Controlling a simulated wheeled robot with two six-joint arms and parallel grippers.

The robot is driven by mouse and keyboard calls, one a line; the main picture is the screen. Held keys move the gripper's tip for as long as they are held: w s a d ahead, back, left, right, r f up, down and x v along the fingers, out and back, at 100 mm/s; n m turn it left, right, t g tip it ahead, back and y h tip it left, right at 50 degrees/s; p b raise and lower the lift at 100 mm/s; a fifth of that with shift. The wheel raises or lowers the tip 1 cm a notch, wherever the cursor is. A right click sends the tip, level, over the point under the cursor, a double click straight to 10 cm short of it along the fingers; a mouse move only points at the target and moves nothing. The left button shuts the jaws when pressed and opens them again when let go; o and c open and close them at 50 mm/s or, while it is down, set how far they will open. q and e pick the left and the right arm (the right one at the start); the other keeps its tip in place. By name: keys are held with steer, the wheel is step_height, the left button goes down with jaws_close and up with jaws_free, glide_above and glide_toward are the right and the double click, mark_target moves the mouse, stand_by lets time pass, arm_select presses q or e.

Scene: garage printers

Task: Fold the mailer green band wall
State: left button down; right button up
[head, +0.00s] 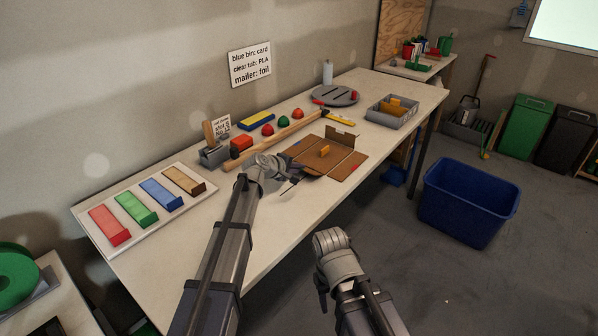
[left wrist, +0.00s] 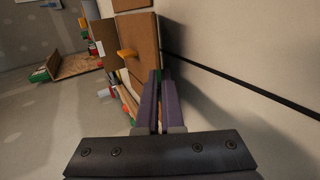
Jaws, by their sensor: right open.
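The brown cardboard mailer (head: 347,165) lies on the workbench with its back wall (head: 341,137) standing up and the other visible panels lying flat. A small orange piece (head: 324,151) sits on its middle; the left wrist view also shows the mailer (left wrist: 142,35) and the orange piece (left wrist: 127,53). My left gripper (head: 293,187) is at the mailer's near left edge, its fingers close together. In the left wrist view, a little green shows at the fingertips (left wrist: 158,74); whether they touch the green band wall is unclear. My right gripper (head: 321,288) is open, low in front of the bench.
A long wooden-handled tool (head: 275,140) lies behind the mailer. A grey divided tray (head: 392,112) stands to its right. A board with coloured strips (head: 137,210) lies at the left. A blue bin (head: 467,205) stands on the floor. The bench's front strip is clear.

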steer(key=shift+f, duration=0.3)
arm_select(q)
steer(key=c, duration=1.3)
jaws_free()
steer(key=shift+a, duration=0.1)
steer(key=p+v, duration=0.3)
steer(key=v, duration=0.4)
steer(key=shift+s+p, duration=0.15)
steer(key=shift+p, duration=0.2)
steer(key=shift+s+a+r, duration=0.15)
steer(key=shift+s, duration=0.1)
arm_select(e)
step_height(320, 180, up, 4)
steer(key=shift+f, duration=0.1)
